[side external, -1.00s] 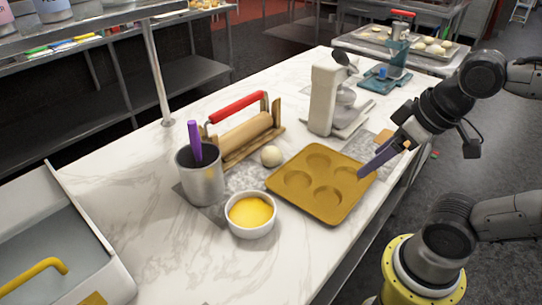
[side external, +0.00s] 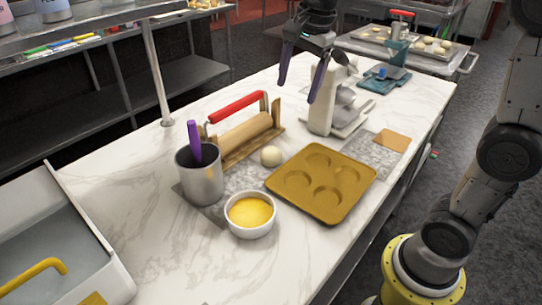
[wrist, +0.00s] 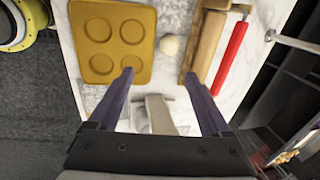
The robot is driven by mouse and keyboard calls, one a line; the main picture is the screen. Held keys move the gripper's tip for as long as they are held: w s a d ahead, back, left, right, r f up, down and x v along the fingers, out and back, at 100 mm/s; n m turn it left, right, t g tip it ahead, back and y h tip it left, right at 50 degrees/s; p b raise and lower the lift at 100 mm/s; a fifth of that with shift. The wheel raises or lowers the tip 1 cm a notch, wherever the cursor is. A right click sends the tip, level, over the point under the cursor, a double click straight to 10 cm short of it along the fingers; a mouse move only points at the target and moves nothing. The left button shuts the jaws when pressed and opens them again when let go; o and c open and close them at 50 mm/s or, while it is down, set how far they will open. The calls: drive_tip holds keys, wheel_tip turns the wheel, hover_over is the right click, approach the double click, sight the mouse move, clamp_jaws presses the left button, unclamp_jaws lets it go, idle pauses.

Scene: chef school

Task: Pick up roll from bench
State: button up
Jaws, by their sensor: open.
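The roll, a small pale dough-like ball (side external: 270,156), sits on the bench (side external: 120,178) between the rolling pin stand and the brown muffin tray (side external: 325,207). My gripper (side external: 297,93) is open and empty, raised above the far part of the bench, behind and above the roll in the side view. In the wrist view the roll (wrist: 169,45) lies beyond the gap between my two purple fingertips (wrist: 159,74), apart from both. The roll is fully visible in both views.
A wooden rolling pin (side external: 244,138) with a red-handled stand (side external: 237,107) is beside the roll. A metal pot (side external: 201,181) with a purple utensil and a white bowl of yellow liquid (side external: 250,214) stand nearby. A white mixer (side external: 323,98) is close to my gripper.

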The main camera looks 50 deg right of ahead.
drive_tip(key=m+g, duration=0.1)
hover_over(271, 149)
drive_tip(key=s, duration=0.3)
wheel_tip(271, 149, down, 4)
wheel_tip(271, 149, down, 4)
drive_tip(key=w+g, duration=0.1)
drive_tip(key=w, duration=0.2)
drive_tip(key=shift+m+g, duration=0.3)
wheel_tip(271, 149, down, 10)
drive_tip(key=shift+s+d, duration=0.1)
drive_tip(key=shift+f, duration=2.85)
drive_tip(key=shift+c, duration=0.3)
drive_tip(key=c, duration=1)
